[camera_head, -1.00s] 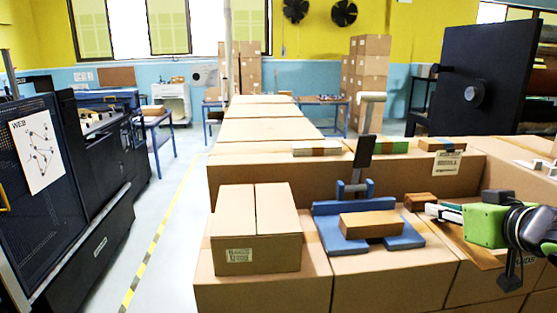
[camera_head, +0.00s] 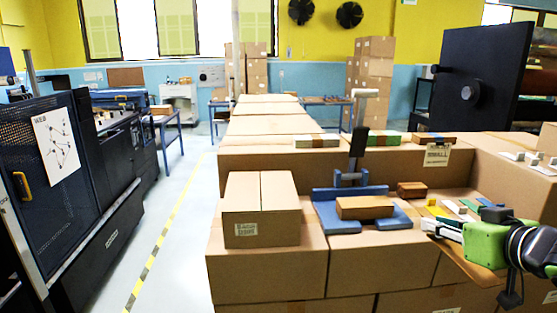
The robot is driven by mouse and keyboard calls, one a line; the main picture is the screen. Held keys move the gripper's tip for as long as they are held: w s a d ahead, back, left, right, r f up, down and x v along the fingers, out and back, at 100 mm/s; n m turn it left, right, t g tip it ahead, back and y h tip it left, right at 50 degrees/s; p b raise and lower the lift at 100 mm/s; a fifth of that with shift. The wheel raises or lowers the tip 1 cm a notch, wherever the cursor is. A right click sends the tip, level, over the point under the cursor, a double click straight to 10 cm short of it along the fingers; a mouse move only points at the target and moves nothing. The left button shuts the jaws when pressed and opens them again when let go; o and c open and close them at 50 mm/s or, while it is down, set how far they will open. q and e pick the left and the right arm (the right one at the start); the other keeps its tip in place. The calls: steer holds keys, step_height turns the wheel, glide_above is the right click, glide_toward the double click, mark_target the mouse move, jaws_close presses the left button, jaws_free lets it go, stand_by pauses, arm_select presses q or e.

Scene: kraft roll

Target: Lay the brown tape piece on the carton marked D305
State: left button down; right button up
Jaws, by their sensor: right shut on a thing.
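My right gripper (camera_head: 430,225), green and black, comes in from the right. Its pale fingers are shut on a small piece, which I take to be the brown tape piece; the fingers mostly hide it. The gripper is just above a brown board (camera_head: 468,266). Yellow, white, green and blue strips lie behind it. Another label (camera_head: 437,155) is on the carton wall behind. My left gripper is not in view.
A blue stand (camera_head: 325,215) with a dark upright holds a brown block (camera_head: 364,207) between the closed carton and my gripper. A smaller brown block (camera_head: 411,189) lies behind. Several small blocks lie along the back ledge. The floor aisle at left is clear.

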steer(key=s+a+f+n+g+y+b, duration=0.1)
steer(key=s+a+f+n+g+y, duration=0.1)
steer(key=s+a+f+n+y, duration=0.2)
steer(key=s+a+f+n+g+y+b, duration=0.1)
steer(key=s+a+f+n+g+y, duration=0.2)
steer(key=s+a+f, duration=0.6)
steer(key=s+f+n+y, duration=0.2)
steer(key=s+f, duration=0.2)
steer(key=f, duration=0.1)
steer(key=shift+f, duration=0.3)
steer(key=shift+r, duration=0.1)
steer(key=shift+a, duration=0.15)
stand_by(0.8)
